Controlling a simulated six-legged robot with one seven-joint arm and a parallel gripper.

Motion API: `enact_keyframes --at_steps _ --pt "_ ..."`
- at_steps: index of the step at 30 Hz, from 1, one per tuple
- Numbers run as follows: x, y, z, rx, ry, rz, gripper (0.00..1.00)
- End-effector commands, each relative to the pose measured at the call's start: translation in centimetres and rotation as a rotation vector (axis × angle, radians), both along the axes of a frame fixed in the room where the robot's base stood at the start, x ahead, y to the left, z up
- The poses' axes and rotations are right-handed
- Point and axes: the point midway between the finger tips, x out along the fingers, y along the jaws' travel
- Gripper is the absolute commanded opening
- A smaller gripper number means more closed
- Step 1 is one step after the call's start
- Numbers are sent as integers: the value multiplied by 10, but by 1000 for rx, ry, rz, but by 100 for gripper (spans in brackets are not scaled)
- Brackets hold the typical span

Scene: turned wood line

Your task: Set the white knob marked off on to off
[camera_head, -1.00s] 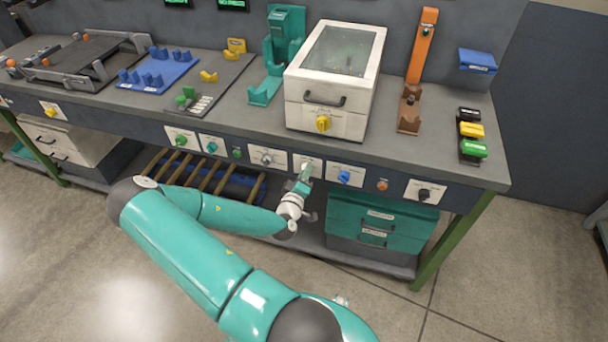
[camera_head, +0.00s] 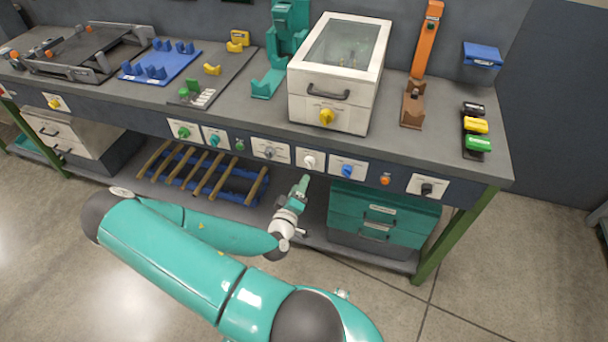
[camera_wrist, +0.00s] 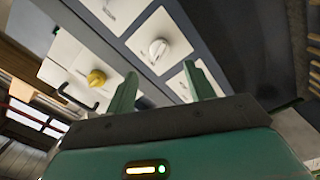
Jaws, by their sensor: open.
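The white knob (camera_head: 309,161) sits on a white plate on the bench's front panel, between a grey knob (camera_head: 270,153) and a blue knob (camera_head: 347,171). The white knob also shows in the wrist view (camera_wrist: 158,48), with a raised ridge across its face. Its off and on marks are too small to read. My gripper (camera_head: 304,182) is just below and in front of its plate in the head view. In the wrist view my gripper (camera_wrist: 160,72) is open, its two fingers apart, with the knob beyond the gap between their tips. Nothing is between the fingers.
A white box (camera_head: 330,113) with a yellow knob stands on the bench above. Green (camera_head: 184,132), teal (camera_head: 214,141) and black (camera_head: 427,189) knobs share the panel. Teal drawers (camera_head: 380,215) and a blue rack with wooden slats (camera_head: 205,175) are below. The floor in front is open.

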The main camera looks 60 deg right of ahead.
Motion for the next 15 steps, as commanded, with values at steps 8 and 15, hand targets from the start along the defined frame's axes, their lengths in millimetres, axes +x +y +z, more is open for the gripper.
enact_keyframes --at_steps 8,15 --pt "-7 47 0 1 0 0 54" --pt "-8 54 0 -1 0 0 54"
